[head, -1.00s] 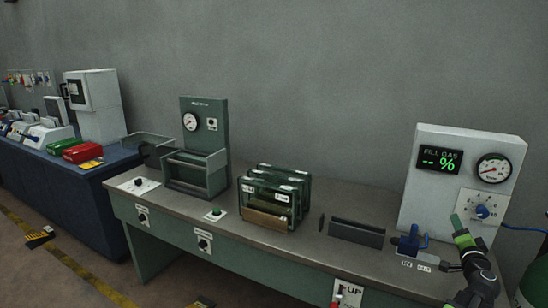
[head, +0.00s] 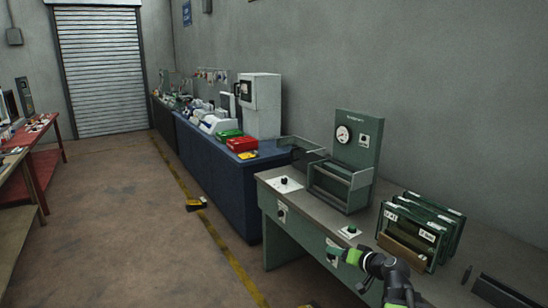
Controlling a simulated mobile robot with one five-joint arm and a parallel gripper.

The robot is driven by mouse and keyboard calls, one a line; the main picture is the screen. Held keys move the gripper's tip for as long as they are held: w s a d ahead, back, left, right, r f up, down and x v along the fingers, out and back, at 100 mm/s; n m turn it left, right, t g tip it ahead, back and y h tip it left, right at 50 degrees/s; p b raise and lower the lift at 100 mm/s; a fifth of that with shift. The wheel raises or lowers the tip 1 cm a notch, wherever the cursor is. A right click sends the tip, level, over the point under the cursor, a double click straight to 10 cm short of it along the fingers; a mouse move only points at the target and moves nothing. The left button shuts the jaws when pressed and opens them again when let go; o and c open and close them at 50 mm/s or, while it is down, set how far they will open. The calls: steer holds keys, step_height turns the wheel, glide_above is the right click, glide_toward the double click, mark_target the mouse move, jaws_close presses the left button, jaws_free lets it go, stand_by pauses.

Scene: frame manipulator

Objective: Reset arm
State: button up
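My gripper (head: 342,255) shows at the lower right of the head view, on my dark arm with green bands. It is in front of the green bench (head: 305,250), near the bench's front edge. The fingers are small and partly dark here, so I cannot tell whether they are open or shut. I see no object clearly held in it.
Framed glass units (head: 420,228) stand on the bench beside my arm. A green press with a gauge (head: 355,150) is further left. A blue cabinet (head: 220,170) lines the wall. A red table (head: 40,165) is at the left.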

steer(key=s+a+f+n+g+p, duration=0.1)
steer(key=s+a+f+n+g, duration=0.3)
steer(key=a, duration=0.5)
steer(key=s+a+f+n+g, duration=0.1)
steer(key=s+a+f+g, duration=0.4)
steer(key=a, duration=0.5)
steer(key=s+d+f+m+g+h, duration=0.2)
steer(key=s+d+f+h, duration=0.1)
steer(key=s+d, duration=0.6)
steer(key=shift+s+m+g+h, duration=0.15)
steer(key=shift+m+g+h, duration=0.2)
steer(key=shift+h, duration=0.55)
